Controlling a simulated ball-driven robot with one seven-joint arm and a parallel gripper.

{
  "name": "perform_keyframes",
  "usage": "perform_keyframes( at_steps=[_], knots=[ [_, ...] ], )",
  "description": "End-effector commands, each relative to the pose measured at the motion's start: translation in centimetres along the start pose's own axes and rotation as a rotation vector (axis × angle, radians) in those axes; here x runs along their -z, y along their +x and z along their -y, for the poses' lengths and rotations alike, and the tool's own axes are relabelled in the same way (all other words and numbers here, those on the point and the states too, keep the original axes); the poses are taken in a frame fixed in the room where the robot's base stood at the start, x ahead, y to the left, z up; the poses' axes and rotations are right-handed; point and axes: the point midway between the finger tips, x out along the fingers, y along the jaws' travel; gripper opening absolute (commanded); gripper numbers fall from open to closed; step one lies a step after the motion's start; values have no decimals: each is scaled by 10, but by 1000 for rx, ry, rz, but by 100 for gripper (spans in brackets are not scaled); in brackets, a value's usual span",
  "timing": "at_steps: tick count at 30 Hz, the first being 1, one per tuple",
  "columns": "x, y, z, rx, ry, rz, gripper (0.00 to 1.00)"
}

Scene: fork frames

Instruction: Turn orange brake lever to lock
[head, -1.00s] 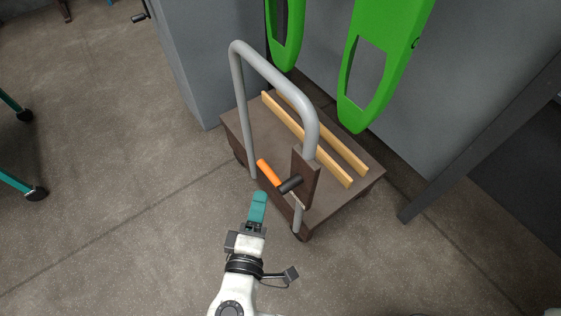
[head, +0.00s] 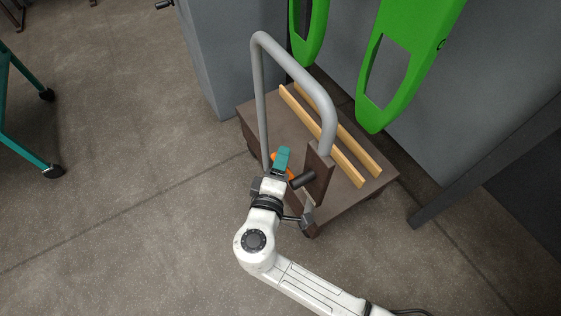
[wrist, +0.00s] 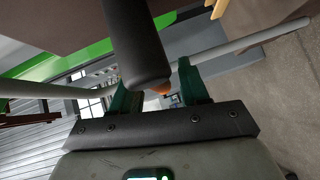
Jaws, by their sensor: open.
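The orange brake lever (head: 291,174) is on the near side of the brown cart, by the foot of the grey handle. My gripper (head: 283,157) is over it in the head view and hides much of it. A dark cylinder (head: 303,179) sticks out from a brown upright block beside the lever. In the wrist view, my gripper (wrist: 155,76) has its teal fingers apart, with the dark cylinder (wrist: 138,45) looming large in front of the gap. A small orange bit (wrist: 162,88) shows past the cylinder's end. I cannot tell whether the fingers touch the lever.
The grey handle (head: 259,95) arches above the cart deck (head: 268,112) near my gripper. Two wooden strips (head: 350,165) lie on the deck. Green panels (head: 376,108) and grey cabinets stand behind. The floor in front is open.

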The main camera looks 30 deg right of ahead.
Motion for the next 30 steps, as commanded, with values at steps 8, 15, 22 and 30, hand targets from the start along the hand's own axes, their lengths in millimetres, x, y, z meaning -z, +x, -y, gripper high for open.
perform_keyframes(
  at_steps=[8, 15, 22, 30],
  knots=[
    [0, 0, 0, 0, 0, 1, 27],
    [0, 0, 0, 0, 0, 1, 4],
    [0, 0, 0, 0, -1, 1, 0],
    [0, -1, 0, 5, -5, 2, 0]
  ],
)
